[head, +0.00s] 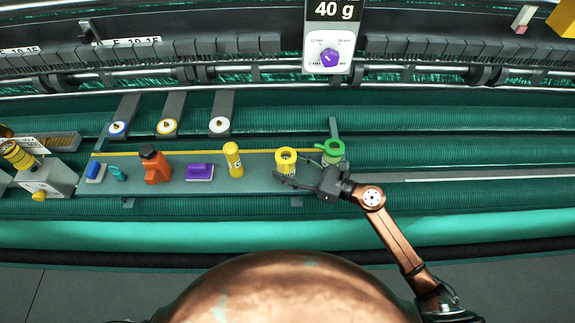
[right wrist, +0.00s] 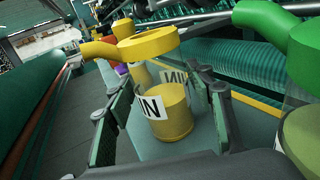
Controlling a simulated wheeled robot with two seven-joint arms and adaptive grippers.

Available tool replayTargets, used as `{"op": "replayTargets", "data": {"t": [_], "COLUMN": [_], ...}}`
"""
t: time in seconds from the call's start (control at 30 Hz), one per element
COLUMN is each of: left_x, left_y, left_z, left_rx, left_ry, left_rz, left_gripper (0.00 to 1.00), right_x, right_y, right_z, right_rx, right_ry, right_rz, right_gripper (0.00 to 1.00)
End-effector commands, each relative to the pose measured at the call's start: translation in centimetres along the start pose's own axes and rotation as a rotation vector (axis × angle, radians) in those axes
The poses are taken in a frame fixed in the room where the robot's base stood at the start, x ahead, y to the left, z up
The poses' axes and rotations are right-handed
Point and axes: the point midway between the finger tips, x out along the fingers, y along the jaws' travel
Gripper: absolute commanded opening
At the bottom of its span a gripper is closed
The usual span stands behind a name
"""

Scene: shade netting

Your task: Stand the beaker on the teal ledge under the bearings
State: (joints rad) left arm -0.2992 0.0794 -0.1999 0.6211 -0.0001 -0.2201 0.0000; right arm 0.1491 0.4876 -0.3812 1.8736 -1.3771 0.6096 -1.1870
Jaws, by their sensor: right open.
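A yellow-rimmed beaker (head: 286,156) with a side spout stands toward the right end of a grey-teal ledge (head: 220,184). In the right wrist view this beaker (right wrist: 172,112) has a clear wall, a yellow lower part and a label partly reading "MIN". A green-rimmed beaker (head: 333,150) stands to its right, cut off in the right wrist view (right wrist: 303,125). My right gripper (head: 284,181) is open, its fingers on either side of the yellow-rimmed beaker; contact is unclear.
On the ledge left of the beakers stand a yellow bottle (head: 233,160), a purple block (head: 199,172), an orange bottle (head: 154,166) and small blue and teal items. Bare ledge shows between the purple block and yellow-rimmed beaker, around the yellow bottle.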

Motion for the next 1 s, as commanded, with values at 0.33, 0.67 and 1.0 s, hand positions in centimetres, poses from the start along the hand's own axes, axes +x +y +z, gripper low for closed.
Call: {"op": "replayTargets", "data": {"t": [0.33, 0.67, 1.0], "left_x": [0.8, 2.6, 3.0], "left_y": [0.0, 0.1, 0.1], "left_z": [0.1, 0.6, 0.7], "left_rx": [0.000, 0.000, 0.000], "left_ry": [-0.001, -0.005, -0.007], "left_rz": [0.000, 0.001, 0.001], "left_gripper": [0.40, 0.40, 0.40], "right_x": [-3.2, -9.8, -12.1], "right_y": [0.0, 0.0, 0.0], "right_z": [-0.1, -0.1, 0.3], "right_rx": [0.000, 0.001, -0.001], "right_ry": [0.004, 0.003, 0.000], "right_rz": [-0.002, -0.002, 0.000], "right_gripper": [0.49, 0.49, 0.49]}}
